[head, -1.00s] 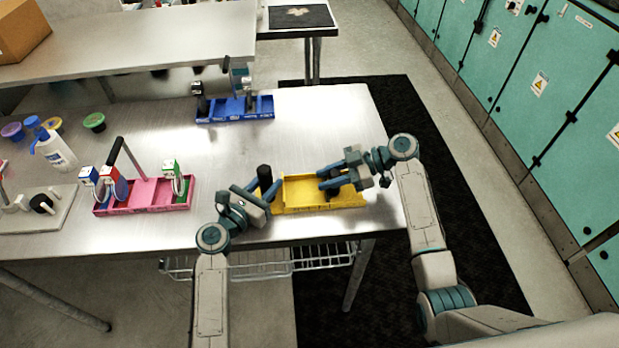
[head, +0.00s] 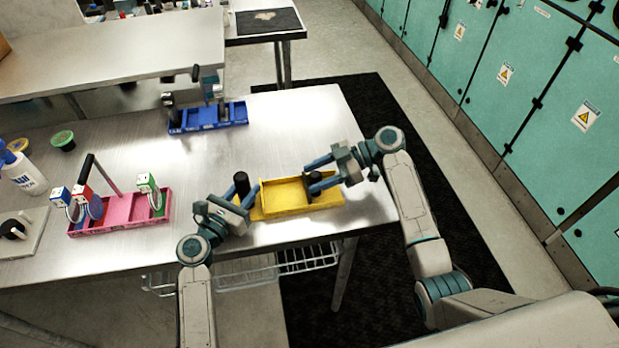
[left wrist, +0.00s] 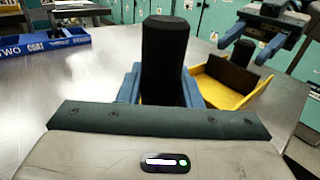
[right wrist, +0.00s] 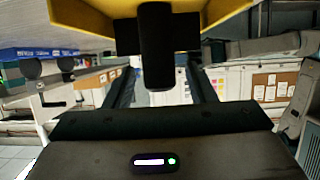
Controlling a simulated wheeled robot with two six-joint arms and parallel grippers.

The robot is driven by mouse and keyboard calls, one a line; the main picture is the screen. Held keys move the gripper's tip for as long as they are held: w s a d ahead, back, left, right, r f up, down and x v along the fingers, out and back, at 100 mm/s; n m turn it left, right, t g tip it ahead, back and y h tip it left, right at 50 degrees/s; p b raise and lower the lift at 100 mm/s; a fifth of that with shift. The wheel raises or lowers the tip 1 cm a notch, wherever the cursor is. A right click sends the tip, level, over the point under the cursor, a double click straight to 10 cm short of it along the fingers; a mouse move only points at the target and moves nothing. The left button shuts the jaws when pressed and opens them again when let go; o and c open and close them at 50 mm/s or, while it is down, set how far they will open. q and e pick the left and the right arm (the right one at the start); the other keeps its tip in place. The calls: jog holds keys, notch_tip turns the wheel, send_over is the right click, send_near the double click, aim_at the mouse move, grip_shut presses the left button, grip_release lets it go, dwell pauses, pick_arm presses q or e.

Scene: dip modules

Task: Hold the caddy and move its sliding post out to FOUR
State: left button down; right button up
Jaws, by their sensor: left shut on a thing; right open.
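The yellow caddy (head: 290,207) lies on the metal table between my two grippers. It also shows in the left wrist view (left wrist: 205,90) and, at the top, in the right wrist view (right wrist: 95,20). My left gripper (head: 243,192) is shut on the black handle post (head: 241,182) at the caddy's left end, which stands upright between the fingers (left wrist: 165,60). The black sliding post (head: 316,184) is toward the caddy's right end. My right gripper (head: 314,180) is open with its fingers on either side of that post (right wrist: 156,50). No FOUR marking is readable.
A pink caddy (head: 120,222) with block figures stands to the left, and a blue caddy (head: 208,125) stands behind. A white bottle (head: 22,172) is at the far left. The table's front edge is close to the yellow caddy. Bare table lies behind it.

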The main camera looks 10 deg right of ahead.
aim_at(241, 175)
jog(key=v, duration=0.9)
jog(key=shift+d, duration=0.35)
jog(key=shift+r, duration=0.1)
pick_arm(q)
jog(key=c, duration=0.9)
grip_release()
jog(key=shift+c, duration=0.2)
jog(key=shift+r, duration=0.1)
pick_arm(e)
jog(key=shift+r, duration=0.1)
pick_arm(q)
notch_tip(241, 175, up, 7)
jog(key=p, duration=0.7)
jog(key=shift+r+p, duration=0.2)
jog(key=shift+p, duration=0.2)
pick_arm(e)
notch_tip(241, 175, up, 7)
jog(key=shift+r, duration=0.25)
